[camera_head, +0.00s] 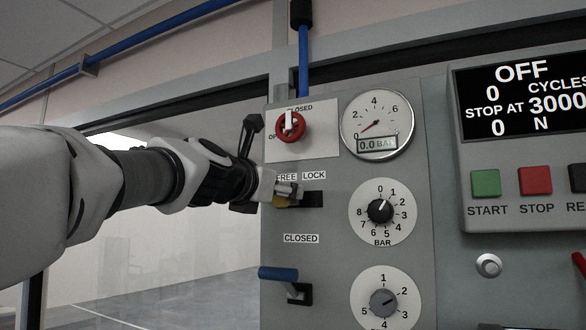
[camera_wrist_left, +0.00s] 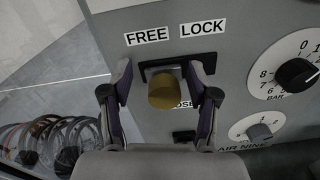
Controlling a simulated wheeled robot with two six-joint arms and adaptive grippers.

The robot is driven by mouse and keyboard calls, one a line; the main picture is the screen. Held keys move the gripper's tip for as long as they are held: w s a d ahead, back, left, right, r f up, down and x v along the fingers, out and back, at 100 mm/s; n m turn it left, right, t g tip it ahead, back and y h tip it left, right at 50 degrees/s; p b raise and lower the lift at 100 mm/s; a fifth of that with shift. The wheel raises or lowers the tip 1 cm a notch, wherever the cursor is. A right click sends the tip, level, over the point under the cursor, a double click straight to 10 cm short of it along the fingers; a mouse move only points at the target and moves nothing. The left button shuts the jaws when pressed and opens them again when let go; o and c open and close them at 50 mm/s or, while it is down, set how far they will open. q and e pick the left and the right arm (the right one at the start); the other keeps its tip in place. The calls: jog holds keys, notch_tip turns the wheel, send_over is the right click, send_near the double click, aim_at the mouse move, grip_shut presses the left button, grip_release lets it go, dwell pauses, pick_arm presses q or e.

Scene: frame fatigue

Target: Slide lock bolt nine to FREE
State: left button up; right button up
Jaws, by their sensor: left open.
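The lock bolt's brass-yellow knob (camera_head: 281,202) sticks out of a dark horizontal slot (camera_head: 314,198) in the grey panel. It sits at the slot's left part, below the FREE label (camera_head: 287,177); the slot is empty below the LOCK label (camera_head: 314,174). My left gripper (camera_head: 288,191) is at the knob and partly hides it. In the left wrist view the knob (camera_wrist_left: 166,92) stands between the fingers of my open left gripper (camera_wrist_left: 161,72), with visible gaps on both sides. My right gripper is not in view.
A red valve knob (camera_head: 290,127) and a gauge (camera_head: 377,124) are above the slot. A BAR dial (camera_head: 380,211) is to its right. A blue-handled lever (camera_head: 279,274) is below, under a CLOSED label. START (camera_head: 485,183) and STOP (camera_head: 535,180) buttons are farther right.

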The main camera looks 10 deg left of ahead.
aim_at(287, 153)
pick_arm(q)
jog(key=r, duration=0.4)
jog(key=w+r, duration=0.1)
jog(key=r, duration=0.1)
jog(key=shift+a+r, duration=0.1)
jog(key=shift+r, duration=0.75)
